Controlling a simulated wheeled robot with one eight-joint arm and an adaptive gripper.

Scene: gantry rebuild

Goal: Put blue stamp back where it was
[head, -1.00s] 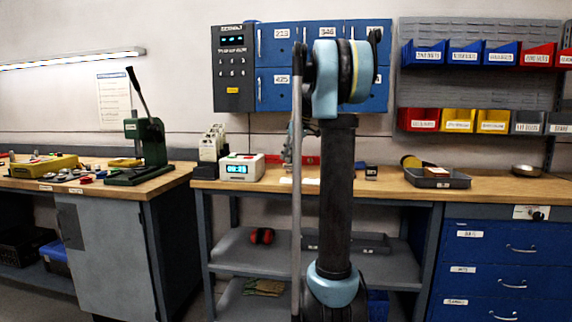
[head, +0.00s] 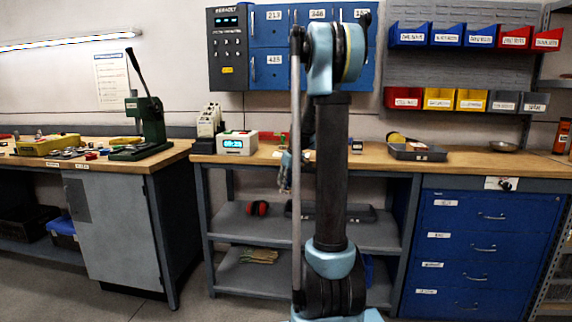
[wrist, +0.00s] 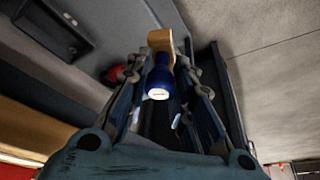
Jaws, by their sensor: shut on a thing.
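My gripper (wrist: 163,65) is shut on the blue stamp (wrist: 160,80) in the wrist view. The stamp has a dark blue body with a white round end facing the camera. A tan, wood-like piece (wrist: 160,40) shows at its far end, between the fingertips. In the head view my gripper (head: 284,178) hangs in front of the middle workbench, just below the level of its top. It is partly hidden by my arm, and the stamp cannot be made out there.
The middle workbench (head: 270,155) bears a white clock box (head: 237,143), a small black item (head: 357,147) and a grey tray (head: 400,154). Red ear defenders (head: 258,208) lie on the shelf below. A green press (head: 150,130) stands on the left bench. Blue drawers (head: 470,240) are at right.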

